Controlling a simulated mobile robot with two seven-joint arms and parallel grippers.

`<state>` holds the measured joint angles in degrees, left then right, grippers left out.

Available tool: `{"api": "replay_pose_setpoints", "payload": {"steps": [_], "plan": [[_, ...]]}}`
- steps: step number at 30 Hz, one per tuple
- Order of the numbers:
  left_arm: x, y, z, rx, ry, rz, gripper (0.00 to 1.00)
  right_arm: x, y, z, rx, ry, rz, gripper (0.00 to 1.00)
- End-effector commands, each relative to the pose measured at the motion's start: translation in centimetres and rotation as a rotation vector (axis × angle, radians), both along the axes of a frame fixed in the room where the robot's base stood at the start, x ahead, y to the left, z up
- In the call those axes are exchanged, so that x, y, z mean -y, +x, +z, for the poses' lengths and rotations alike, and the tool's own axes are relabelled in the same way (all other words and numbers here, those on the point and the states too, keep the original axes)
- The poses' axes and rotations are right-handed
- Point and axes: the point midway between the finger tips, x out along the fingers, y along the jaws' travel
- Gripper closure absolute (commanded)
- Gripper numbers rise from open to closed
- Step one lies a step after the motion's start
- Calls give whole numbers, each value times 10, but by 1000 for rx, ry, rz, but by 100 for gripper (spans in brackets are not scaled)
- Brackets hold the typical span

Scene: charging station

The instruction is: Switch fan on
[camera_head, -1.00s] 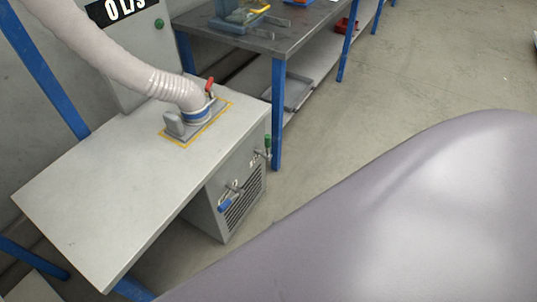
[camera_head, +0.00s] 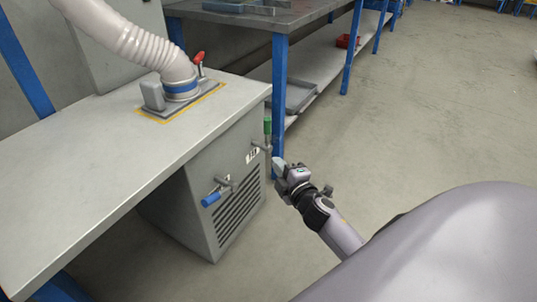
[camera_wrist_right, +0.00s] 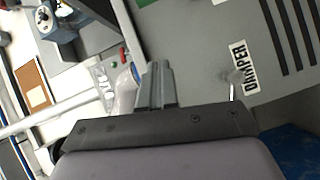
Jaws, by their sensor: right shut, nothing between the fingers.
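In the tilted right wrist view, a small green button (camera_wrist_right: 124,62) and a red one sit beside a "0 L/s" display (camera_wrist_right: 104,88). My right gripper (camera_head: 281,165) is shut and empty, in the air right of the bench's front panel and apart from it. Its closed fingers (camera_wrist_right: 157,84) show in the wrist view. My left gripper is not in view.
A white hose (camera_head: 135,42) meets a bench (camera_head: 70,140) beside a red lever (camera_head: 198,60). Blue-handled (camera_head: 211,199) and green-handled (camera_head: 267,128) valves stick out of the vented front panel (camera_head: 205,235). A dark table (camera_head: 300,17) stands behind. The floor at right is clear.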

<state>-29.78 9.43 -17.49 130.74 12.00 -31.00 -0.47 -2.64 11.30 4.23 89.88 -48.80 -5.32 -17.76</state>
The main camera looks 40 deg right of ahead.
Motion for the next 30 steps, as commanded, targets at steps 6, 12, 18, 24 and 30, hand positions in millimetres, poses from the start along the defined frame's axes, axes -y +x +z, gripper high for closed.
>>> {"api": "replay_pose_setpoints", "payload": {"steps": [6,12,18,24,30], "plan": [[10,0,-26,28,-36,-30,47,17,24,-24,37,-162,-6,100],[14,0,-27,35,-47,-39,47,23,31,-23,46,-215,-8,100],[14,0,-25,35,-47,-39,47,23,31,-22,46,-217,-8,100],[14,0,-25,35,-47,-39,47,23,31,-22,45,-216,-8,100],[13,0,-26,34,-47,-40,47,20,30,-23,45,-214,-10,100]]}}
